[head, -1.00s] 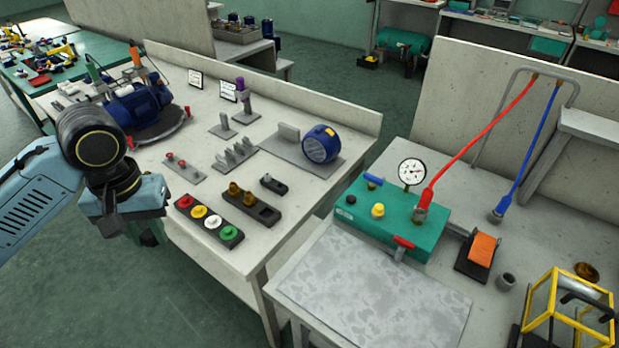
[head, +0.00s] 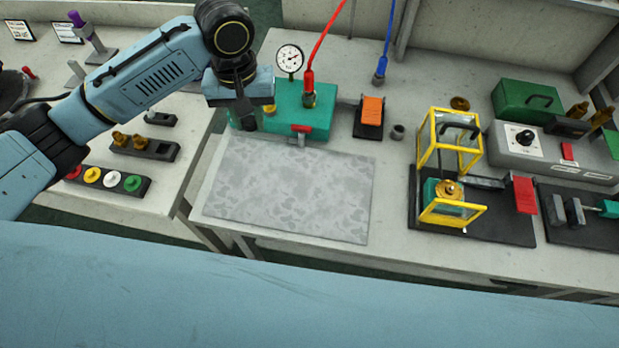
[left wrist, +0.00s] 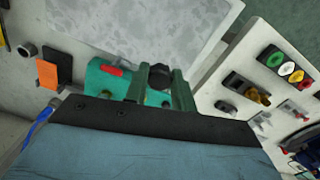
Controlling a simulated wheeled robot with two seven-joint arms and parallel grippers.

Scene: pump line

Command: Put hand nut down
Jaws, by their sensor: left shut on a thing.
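My left gripper (head: 246,116) is over the left end of the green pump block (head: 310,112), just behind the speckled grey mat (head: 285,190). In the left wrist view its two green fingers (left wrist: 162,86) are shut on a dark, roughly six-sided piece, which I take for the hand nut (left wrist: 159,73). In the head view the nut is mostly hidden by the gripper, and I cannot tell whether it touches anything below. My right gripper is not in view.
A pressure gauge (head: 290,58) and a red hose (head: 322,45) rise from the block. An orange pedal (head: 373,109) and a small grey cup (head: 398,132) stand to its right. A yellow-framed guard (head: 452,212) is farther right. The mat is bare.

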